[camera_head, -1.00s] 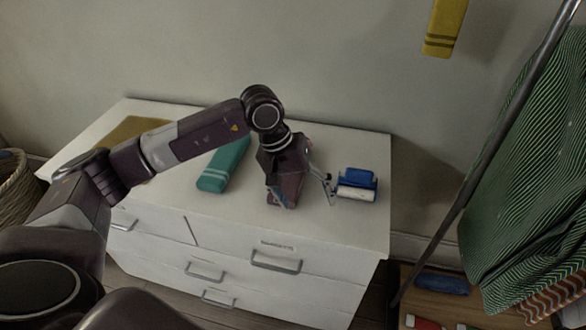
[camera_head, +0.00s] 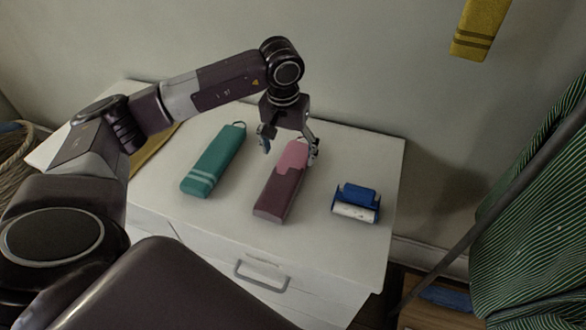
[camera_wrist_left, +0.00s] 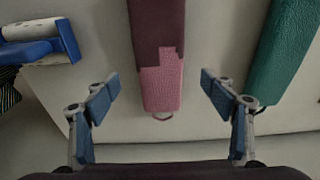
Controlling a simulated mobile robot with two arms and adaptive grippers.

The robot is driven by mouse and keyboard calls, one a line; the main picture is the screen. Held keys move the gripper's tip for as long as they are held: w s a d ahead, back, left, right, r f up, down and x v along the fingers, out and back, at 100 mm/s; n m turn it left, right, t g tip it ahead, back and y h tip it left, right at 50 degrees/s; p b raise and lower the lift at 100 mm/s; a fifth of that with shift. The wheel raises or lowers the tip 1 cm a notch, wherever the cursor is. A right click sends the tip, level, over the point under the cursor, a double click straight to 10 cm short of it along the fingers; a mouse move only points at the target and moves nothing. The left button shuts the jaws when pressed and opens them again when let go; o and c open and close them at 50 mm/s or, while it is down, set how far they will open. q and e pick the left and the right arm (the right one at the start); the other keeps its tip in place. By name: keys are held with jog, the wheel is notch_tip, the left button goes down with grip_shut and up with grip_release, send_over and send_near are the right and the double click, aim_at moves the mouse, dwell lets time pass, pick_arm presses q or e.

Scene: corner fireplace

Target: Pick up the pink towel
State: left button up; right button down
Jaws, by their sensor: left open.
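The pink towel (camera_head: 284,178) is a folded bar, bright pink at its far end and dark maroon at its near end. It lies on the white dresser top between a teal towel and a blue item. My left gripper (camera_head: 287,147) is open above its pink end. In the left wrist view, the pink towel (camera_wrist_left: 162,80) lies centred beyond the open left gripper (camera_wrist_left: 160,92), with a small loop at its end. The fingers stand apart on either side, and I see no contact. My right gripper is not in view.
A teal towel (camera_head: 214,162) lies left of the pink towel. A blue-and-white roller-like item (camera_head: 356,202) lies to the right. The white dresser (camera_head: 310,235) has clear top between them. A yellow towel (camera_head: 479,28) hangs on the wall; striped green cloth (camera_head: 535,220) hangs at right.

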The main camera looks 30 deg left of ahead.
aim_at(289, 167)
pick_arm(q)
jog(key=f, duration=0.1)
jog(key=f+p, duration=0.1)
jog(key=shift+s+f, duration=0.35)
jog(key=f, duration=0.2)
jog(key=shift+w+f+p, duration=0.35)
jog(key=shift+w+f, duration=0.1)
jog(key=shift+f, duration=0.4)
jog(key=c, duration=0.7)
jog(key=shift+r, duration=0.1)
jog(key=c, duration=0.7)
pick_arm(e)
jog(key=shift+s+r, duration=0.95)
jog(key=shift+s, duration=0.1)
pick_arm(q)
jog(key=shift+r, duration=0.1)
